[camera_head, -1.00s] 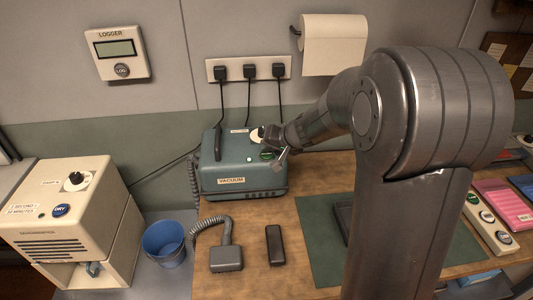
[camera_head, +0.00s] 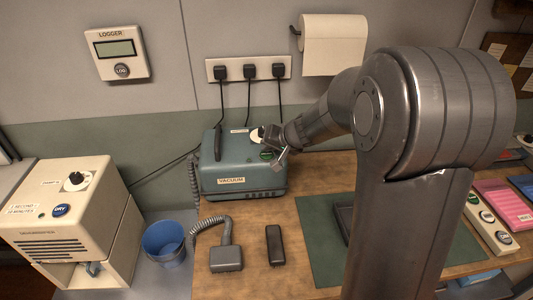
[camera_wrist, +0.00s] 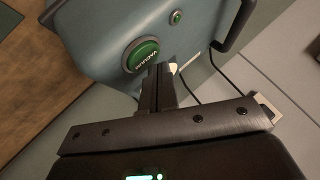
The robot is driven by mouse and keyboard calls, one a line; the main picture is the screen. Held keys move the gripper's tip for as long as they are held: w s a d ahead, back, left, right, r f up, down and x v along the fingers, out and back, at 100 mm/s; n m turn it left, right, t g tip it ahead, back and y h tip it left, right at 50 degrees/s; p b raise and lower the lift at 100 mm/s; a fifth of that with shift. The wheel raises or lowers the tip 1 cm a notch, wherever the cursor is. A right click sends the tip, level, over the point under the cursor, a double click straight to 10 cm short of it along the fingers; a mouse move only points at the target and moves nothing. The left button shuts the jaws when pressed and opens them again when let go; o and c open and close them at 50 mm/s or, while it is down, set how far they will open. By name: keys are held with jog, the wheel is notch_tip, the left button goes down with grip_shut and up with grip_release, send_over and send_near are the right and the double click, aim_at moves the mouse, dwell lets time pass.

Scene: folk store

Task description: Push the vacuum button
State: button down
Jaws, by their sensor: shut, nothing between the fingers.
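The vacuum (camera_head: 225,185) is a blue-grey box with a dark handle and a VACUUM label on its front, standing on the wooden bench. Its round green button (camera_head: 267,155) is on the top right, partly covered by my gripper. In the wrist view the lettered green button (camera_wrist: 142,55) sits in a raised ring, with a small green indicator (camera_wrist: 176,17) nearby. My gripper (camera_wrist: 160,68) is shut and empty, its tips beside the button's edge; I cannot tell whether they touch it. In the head view my gripper (camera_head: 282,155) is over the vacuum's right side.
A grey hose nozzle (camera_head: 226,258) and a dark block (camera_head: 274,245) lie in front. A blue bin (camera_head: 165,242) and a cream machine (camera_head: 70,225) stand left. Plugs and cables (camera_head: 250,72) hang behind. A green mat (camera_head: 320,240) lies right.

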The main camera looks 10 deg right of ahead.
aim_at(269, 156)
jog(key=shift+r, duration=3)
jog(key=shift+s+r, duration=0.15)
jog(key=shift+s, duration=0.05)
jog(key=s+r+n+g+h, duration=0.1)
jog(key=s+r, duration=0.1)
jog(key=s, duration=0.6)
jog(key=s+r+n, duration=0.1)
jog(key=s+r, duration=0.2)
jog(key=s, duration=0.5)
jog(key=s+d+h, duration=0.2)
jog(key=s+d, duration=0.1)
jog(key=s, duration=0.5)
jog(key=s+d+f+h, duration=0.1)
jog(key=s+d, duration=0.3)
jog(key=s, duration=0.4)
jog(key=shift+f+g+h, duration=0.15)
jog(key=shift+g+h, duration=0.25)
jog(key=shift+h, duration=0.3)
